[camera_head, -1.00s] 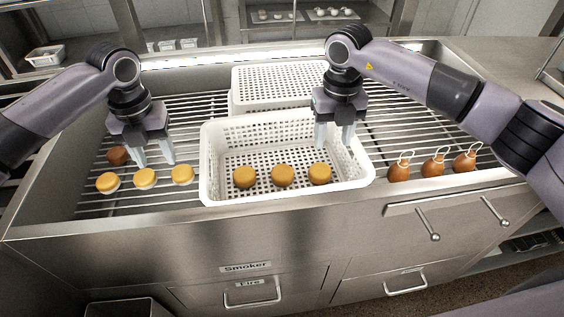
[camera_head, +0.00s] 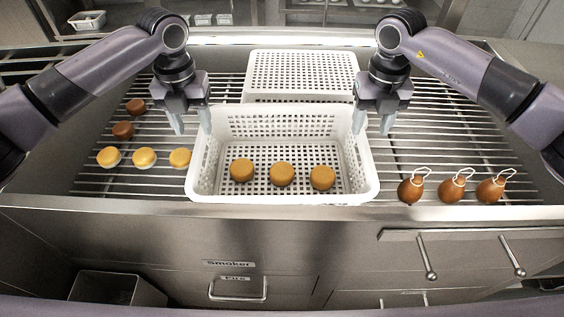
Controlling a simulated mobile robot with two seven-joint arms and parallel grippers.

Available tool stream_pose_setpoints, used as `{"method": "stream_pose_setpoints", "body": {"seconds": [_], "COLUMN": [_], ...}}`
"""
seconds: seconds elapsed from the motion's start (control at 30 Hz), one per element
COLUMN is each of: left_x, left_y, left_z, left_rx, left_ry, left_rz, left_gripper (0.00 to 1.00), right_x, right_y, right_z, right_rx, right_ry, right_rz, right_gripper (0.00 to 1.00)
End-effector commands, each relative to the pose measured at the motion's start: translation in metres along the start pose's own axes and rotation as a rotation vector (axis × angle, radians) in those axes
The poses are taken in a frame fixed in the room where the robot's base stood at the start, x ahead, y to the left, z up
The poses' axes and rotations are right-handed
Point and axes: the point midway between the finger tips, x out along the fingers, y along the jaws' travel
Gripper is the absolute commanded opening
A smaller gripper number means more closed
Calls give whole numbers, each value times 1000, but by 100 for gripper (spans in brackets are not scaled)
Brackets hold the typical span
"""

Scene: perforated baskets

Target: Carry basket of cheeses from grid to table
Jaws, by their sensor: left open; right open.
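A white perforated basket (camera_head: 284,198) stands on the smoker's metal grid (camera_head: 450,135) with three round orange-brown cheeses in it, the middle one (camera_head: 282,174) among them. My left gripper (camera_head: 192,124) is open at the basket's left side, its right finger close to the left rim. My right gripper (camera_head: 372,122) is open at the right side, its fingers near the right rim. I cannot tell whether either gripper touches the rim or has a finger inside the basket.
Another white perforated basket (camera_head: 302,72) lies behind the first. Yellow-topped cheeses (camera_head: 144,157) and brown ones (camera_head: 122,130) lie on the grid at left. Three brown tied pieces (camera_head: 451,189) stand at the front right. A steel front edge (camera_head: 300,210) borders the grid.

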Motion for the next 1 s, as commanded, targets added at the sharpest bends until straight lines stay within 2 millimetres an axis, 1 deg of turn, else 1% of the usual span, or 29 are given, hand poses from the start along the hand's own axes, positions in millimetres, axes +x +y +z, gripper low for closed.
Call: {"method": "stream_pose_setpoints", "body": {"seconds": [0.17,0.27,0.37,0.6,0.7,0.83,1.0], "left_x": [0,4,15,50,62,69,72], "left_y": [0,0,0,0,0,0,0], "left_z": [0,0,0,-1,0,0,0], "left_rx": [0,0,0,0,-1,-1,-1], "left_ry": [0,1,3,2,2,0,0], "left_rz": [0,0,2,1,1,0,0], "left_gripper": [51,51,51,51,51,51,51], "right_x": [0,4,15,50,61,70,72], "right_y": [0,0,0,0,0,0,0], "right_z": [0,0,-1,-1,0,0,0], "right_rx": [0,0,0,0,0,0,0], "right_ry": [0,1,3,3,2,1,-1], "right_rz": [0,0,-1,-1,0,0,0], "right_gripper": [51,51,51,51,51,51,51]}}
